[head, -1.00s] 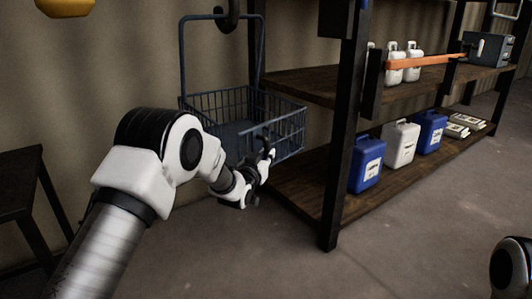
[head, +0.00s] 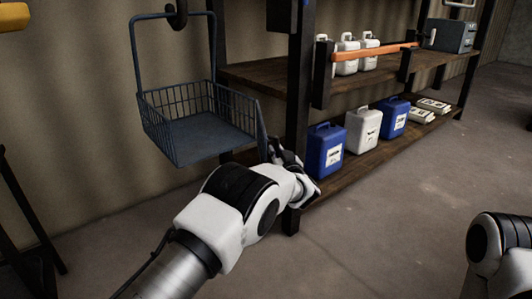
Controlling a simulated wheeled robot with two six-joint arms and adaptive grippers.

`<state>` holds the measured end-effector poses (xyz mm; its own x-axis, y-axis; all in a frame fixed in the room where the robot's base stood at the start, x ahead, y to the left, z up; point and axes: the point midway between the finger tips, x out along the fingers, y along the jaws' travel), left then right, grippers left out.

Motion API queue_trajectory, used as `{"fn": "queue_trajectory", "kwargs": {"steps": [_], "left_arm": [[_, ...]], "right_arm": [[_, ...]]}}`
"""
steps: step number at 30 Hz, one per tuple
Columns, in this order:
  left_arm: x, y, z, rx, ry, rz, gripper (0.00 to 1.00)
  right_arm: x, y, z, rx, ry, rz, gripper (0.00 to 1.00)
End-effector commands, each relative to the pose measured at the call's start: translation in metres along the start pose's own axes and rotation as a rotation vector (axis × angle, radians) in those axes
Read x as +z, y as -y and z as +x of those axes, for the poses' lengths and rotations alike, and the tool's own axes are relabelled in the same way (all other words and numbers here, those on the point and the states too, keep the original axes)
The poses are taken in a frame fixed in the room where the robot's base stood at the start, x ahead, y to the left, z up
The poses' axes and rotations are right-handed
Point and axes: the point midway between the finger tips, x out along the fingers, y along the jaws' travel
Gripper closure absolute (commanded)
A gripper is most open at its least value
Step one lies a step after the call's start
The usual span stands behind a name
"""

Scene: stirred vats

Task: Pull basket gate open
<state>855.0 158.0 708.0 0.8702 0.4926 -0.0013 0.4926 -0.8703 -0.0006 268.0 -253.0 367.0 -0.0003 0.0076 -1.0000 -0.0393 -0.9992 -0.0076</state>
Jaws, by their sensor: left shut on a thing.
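The blue-grey wire basket (head: 165,112) hangs by its tall frame from a dark hook at the left of the shelf. Its gate (head: 261,130) stands swung out at the right side, seen nearly edge-on, and the front of the basket is open with the bare floor of the basket showing. My left gripper (head: 275,152) is shut on the gate near its outer lower end; the exact contact is partly hidden by the fingers. My right gripper is out of the picture; only part of my right arm shows at the lower right.
A dark shelf rack (head: 297,115) stands just right of the gate, its front post close behind my left gripper. It holds white jugs (head: 348,52), blue canisters (head: 325,150), a white canister (head: 363,130) and a grey box (head: 450,35). An orange bar (head: 375,55) crosses the upper shelf. The floor in front is clear.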

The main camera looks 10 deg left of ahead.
Motion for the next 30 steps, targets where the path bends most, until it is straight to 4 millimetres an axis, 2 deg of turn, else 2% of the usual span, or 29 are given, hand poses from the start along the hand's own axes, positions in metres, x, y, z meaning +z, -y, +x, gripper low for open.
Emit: {"fn": "queue_trajectory", "kwargs": {"steps": [10, 26, 27, 30], "left_arm": [[0.000, -0.020, 0.001, -0.078, -0.002, -0.002, 1.00], [-0.002, -0.022, 0.002, -0.092, -0.003, -0.001, 1.00], [-0.002, -0.022, 0.002, -0.092, -0.003, -0.001, 0.74], [-0.002, -0.022, 0.002, -0.091, -0.003, -0.001, 0.74]], "right_arm": [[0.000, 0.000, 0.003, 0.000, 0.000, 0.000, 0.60], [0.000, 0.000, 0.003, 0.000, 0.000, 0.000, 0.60], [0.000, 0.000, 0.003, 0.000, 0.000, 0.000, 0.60], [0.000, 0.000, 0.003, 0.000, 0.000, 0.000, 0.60]]}}
